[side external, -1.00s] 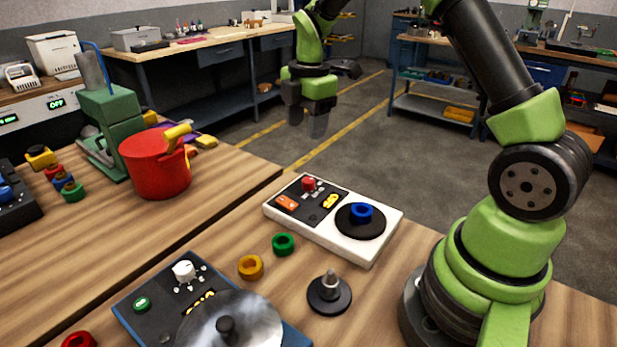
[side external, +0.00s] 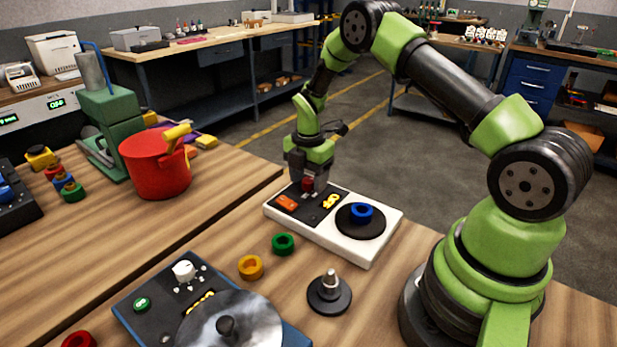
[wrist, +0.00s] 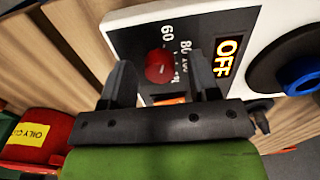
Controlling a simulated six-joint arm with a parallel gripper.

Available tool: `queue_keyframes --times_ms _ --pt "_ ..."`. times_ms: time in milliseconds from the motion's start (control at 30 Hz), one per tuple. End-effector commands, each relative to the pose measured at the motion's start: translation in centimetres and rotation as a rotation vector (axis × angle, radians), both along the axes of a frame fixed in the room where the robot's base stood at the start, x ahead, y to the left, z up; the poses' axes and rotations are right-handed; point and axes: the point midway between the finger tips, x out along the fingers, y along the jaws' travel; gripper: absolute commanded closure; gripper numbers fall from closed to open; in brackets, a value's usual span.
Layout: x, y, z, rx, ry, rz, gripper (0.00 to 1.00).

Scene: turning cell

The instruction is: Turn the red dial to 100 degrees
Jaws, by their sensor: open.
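The red dial (side external: 308,184) sits on the dark panel of a white unit (side external: 361,251). In the wrist view the dial (wrist: 159,66) shows as a round red knob beside the printed marks 60 and 80. My gripper (side external: 308,188) is low over the unit, pointing down at the dial. In the wrist view its fingers (wrist: 160,62) are apart, one on each side of the dial, with visible gaps. I cannot tell whether either finger touches it. The dial's exact angle is not readable. A lit display (wrist: 229,56) on the panel reads OFF.
An orange switch (side external: 286,202) and a black turntable with a blue ring (side external: 361,212) share the unit. Green (side external: 283,244) and yellow (side external: 250,267) rings, a dark spindle stand (side external: 329,295) and a blue-edged turntable unit (side external: 150,317) are in front.

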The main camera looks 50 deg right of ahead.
Motion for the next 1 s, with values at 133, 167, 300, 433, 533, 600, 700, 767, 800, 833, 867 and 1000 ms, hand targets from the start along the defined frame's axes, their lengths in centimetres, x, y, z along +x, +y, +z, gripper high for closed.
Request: queue_keyframes --times_ms 133,167,300,433,533,600,700,767,800,833,867,1000 --pt "0.02 0.0 -0.12 0.0 -0.001 0.0 0.45" --pt "0.02 0.0 -0.11 0.0 -0.001 0.0 0.45" --pt "0.01 0.0 -0.09 0.0 -0.001 0.0 0.58" --pt "0.01 0.0 -0.08 0.0 -0.001 -0.001 0.88" --pt "0.01 0.0 -0.08 0.0 -0.001 -0.001 0.94" --pt "0.01 0.0 -0.07 0.0 -0.001 -0.003 0.94" --pt "0.01 0.01 -0.07 0.0 0.0 -0.013 0.94" --pt "0.01 0.01 -0.06 0.001 0.0 -0.027 0.94" --pt "0.01 0.01 -0.06 0.001 0.0 -0.039 0.94" --pt "0.01 0.02 -0.06 0.001 0.0 -0.05 0.94" --pt "0.01 0.02 -0.06 0.001 0.0 -0.064 0.94" --pt "0.01 0.04 -0.06 0.002 0.0 -0.146 0.94"
